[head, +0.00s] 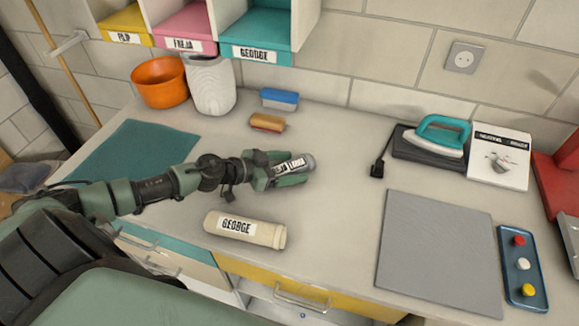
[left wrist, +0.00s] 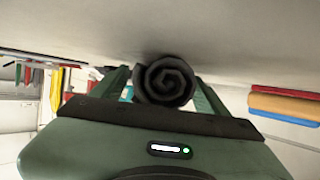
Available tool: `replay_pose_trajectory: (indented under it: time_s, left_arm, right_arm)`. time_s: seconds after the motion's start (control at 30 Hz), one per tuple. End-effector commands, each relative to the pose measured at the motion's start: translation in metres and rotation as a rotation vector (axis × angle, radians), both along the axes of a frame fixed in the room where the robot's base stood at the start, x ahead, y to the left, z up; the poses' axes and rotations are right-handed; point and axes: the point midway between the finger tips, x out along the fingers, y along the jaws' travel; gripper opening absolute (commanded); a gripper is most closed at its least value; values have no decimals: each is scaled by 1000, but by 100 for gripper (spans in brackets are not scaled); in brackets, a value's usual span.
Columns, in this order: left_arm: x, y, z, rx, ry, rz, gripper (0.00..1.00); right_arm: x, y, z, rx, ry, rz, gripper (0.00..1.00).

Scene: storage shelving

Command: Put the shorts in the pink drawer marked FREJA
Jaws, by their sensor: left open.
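A dark grey rolled cloth (head: 308,162) with a white label lies on the counter; its label is partly hidden. In the left wrist view its spiral end (left wrist: 165,80) sits between the fingers. My left gripper (head: 279,171) is open around it. A cream roll (head: 262,232) labelled GEORGE lies nearer the front edge. I cannot tell which item is the shorts. The pink compartment marked FREJA (head: 186,43) is at the top left, between a yellow one (head: 124,38) and a teal one marked GEORGE (head: 254,53). My right gripper is not in view.
An orange bowl (head: 160,83) and a white basket (head: 210,85) stand below the compartments. Blue (head: 279,99) and brown-red (head: 267,123) small blocks lie near. A teal iron (head: 440,138), a grey mat (head: 440,250) and a button panel (head: 522,265) occupy the right side.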

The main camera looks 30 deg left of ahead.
Motion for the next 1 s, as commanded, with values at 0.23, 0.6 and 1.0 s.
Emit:
replay_pose_trajectory:
  time_s: [0.23, 0.6, 1.0]
  left_arm:
    - [0, 0, 0, 0, 0, 0, 21]
    - [0, 0, 4, 1, -3, -1, 0]
    - [1, 1, 83, 8, -9, -4, 0]
  right_arm:
    - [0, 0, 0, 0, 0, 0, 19]
    - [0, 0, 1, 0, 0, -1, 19]
    - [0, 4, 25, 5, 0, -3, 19]
